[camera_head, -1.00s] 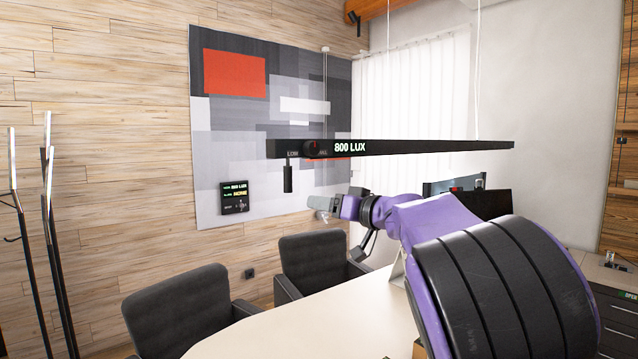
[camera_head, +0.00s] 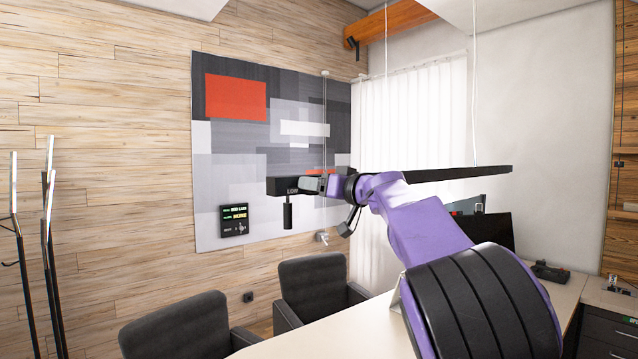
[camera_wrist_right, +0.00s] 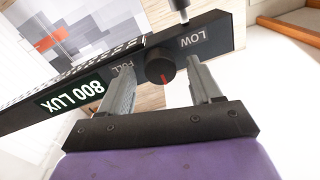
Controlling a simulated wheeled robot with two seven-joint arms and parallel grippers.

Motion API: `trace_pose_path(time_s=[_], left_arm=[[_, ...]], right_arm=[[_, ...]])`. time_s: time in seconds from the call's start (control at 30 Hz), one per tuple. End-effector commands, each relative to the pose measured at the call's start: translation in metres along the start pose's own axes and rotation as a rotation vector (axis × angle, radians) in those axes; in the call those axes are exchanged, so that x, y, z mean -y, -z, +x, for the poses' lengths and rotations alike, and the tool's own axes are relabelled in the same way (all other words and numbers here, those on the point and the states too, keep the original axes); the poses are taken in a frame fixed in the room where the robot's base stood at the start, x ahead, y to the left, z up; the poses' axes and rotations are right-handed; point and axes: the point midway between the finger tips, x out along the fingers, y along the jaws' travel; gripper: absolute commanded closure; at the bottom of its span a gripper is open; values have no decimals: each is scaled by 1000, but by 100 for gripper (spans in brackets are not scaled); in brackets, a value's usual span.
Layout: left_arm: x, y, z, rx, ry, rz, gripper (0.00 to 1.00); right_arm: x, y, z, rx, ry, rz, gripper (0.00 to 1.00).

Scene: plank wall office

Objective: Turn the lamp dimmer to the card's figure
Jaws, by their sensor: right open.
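The lamp is a long black hanging bar (camera_head: 458,173). In the right wrist view its dimmer is a round black knob (camera_wrist_right: 160,66) with a red mark, between the words FULL and LOW. A green-white readout (camera_wrist_right: 72,98) on the bar says 800 LUX. My right gripper (camera_wrist_right: 160,72) is open, with one finger on each side of the knob; I cannot tell whether they touch it. In the head view the right gripper (camera_head: 313,184) covers the knob and readout. No card's figure is legible. My left gripper is out of view.
A black wall panel (camera_head: 236,220) has small lit text. Two dark chairs (camera_head: 312,285) stand by the pale table (camera_head: 335,336). A coat stand (camera_head: 50,250) is at far left. A monitor (camera_head: 488,232) stands behind my arm.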

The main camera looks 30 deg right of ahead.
Motion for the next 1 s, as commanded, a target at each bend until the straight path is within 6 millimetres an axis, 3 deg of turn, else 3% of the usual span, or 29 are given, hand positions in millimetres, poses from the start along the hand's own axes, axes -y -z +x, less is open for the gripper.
trace_pose_path(time_s=[0.13,0.3,0.67,1.0], left_arm=[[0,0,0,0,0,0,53],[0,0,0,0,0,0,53],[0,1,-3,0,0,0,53],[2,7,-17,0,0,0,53]], right_arm=[[0,-1,0,0,0,0,39],[0,-1,0,1,1,0,92],[0,0,0,4,0,-44,92],[1,1,0,18,-3,-278,92]])
